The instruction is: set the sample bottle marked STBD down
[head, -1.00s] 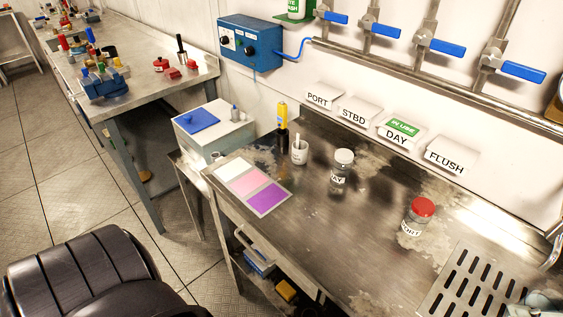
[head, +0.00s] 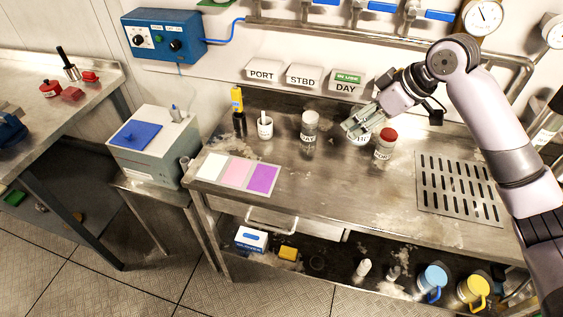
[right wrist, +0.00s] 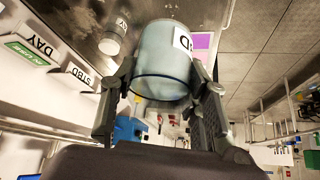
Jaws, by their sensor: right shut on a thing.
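My right gripper (head: 362,121) is shut on a clear bottle (head: 358,139) over the steel bench, between two other bottles. In the right wrist view the held bottle (right wrist: 163,62) sits between the fingers; its white label shows only a final D, the rest being hidden. I cannot tell whether its base touches the bench. The DAY bottle (head: 309,131) with a whitish cap stands to its left. The PORT bottle (head: 385,144) with a red cap stands close to its right. The STBD sign (head: 303,78) is on the wall behind. My left gripper is out of view.
A white, pink and purple mat (head: 237,173) lies at the front left. A slotted drain (head: 457,184) is at the right. The bench front centre is clear.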

